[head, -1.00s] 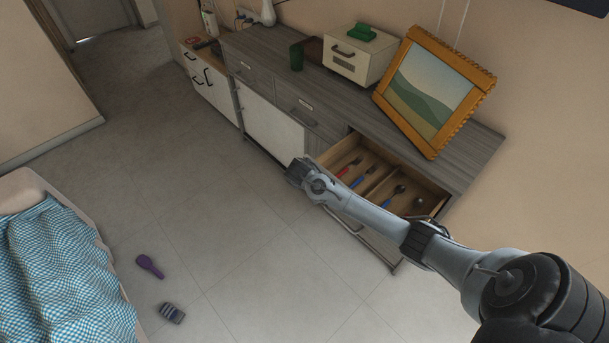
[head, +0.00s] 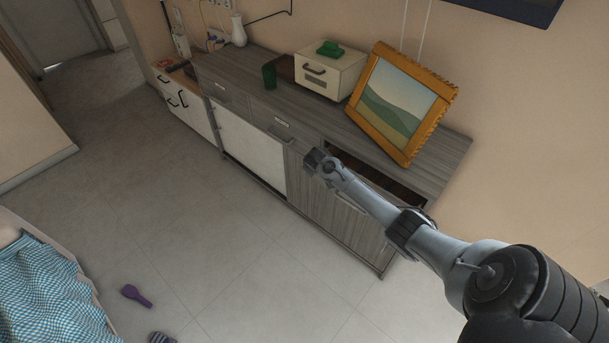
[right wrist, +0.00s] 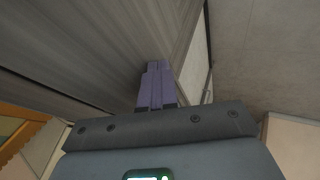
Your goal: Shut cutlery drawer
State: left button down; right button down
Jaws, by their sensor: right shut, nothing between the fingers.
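The cutlery drawer (head: 400,187) is at the right end of the grey wood sideboard (head: 440,160). Only a narrow dark strip of its inside shows below the countertop in the head view; the cutlery cannot be made out. My right arm covers much of the drawer front. My right gripper (head: 313,161) is at the sideboard's front, near the drawer's left end. In the right wrist view its purple fingers (right wrist: 155,86) are shut together and empty, against a grey wood-grain surface (right wrist: 90,45). Contact with the drawer front cannot be told. My left gripper is out of view.
A purple brush-like object (head: 136,295) lies on the floor near a checked blue cloth (head: 50,295).

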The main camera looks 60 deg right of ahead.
jog(key=shift+s+d, duration=0.2)
jog(key=shift+d, duration=1.65)
